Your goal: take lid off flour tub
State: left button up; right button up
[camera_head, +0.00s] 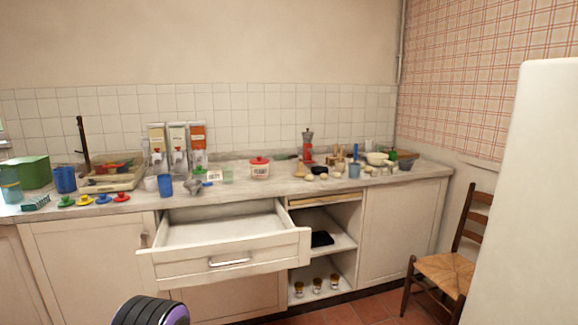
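A small clear tub (260,171) with a pale label stands on the counter behind the open drawer. A red lid (260,160) sits on top of it. The label is too small to read, so I cannot tell for sure that it is the flour tub. Another pale label (214,175) shows to its left, beside a small clear container (227,176). Neither of my grippers is in view. Only a dark ribbed part of mine with a purple edge shows at the bottom left.
An open, seemingly empty drawer (222,231) juts out below the counter (335,187). Three dispensers (178,146) stand against the tiles. Blue cups (65,180) and colored knobbed pieces (103,197) are left; a moka pot (308,146) and bowls (377,158) right. A chair (450,267) stands right.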

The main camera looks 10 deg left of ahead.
aim_at(259, 161)
jog(key=u, duration=0.1)
jog(key=i, duration=0.9)
jog(key=z, duration=0.15)
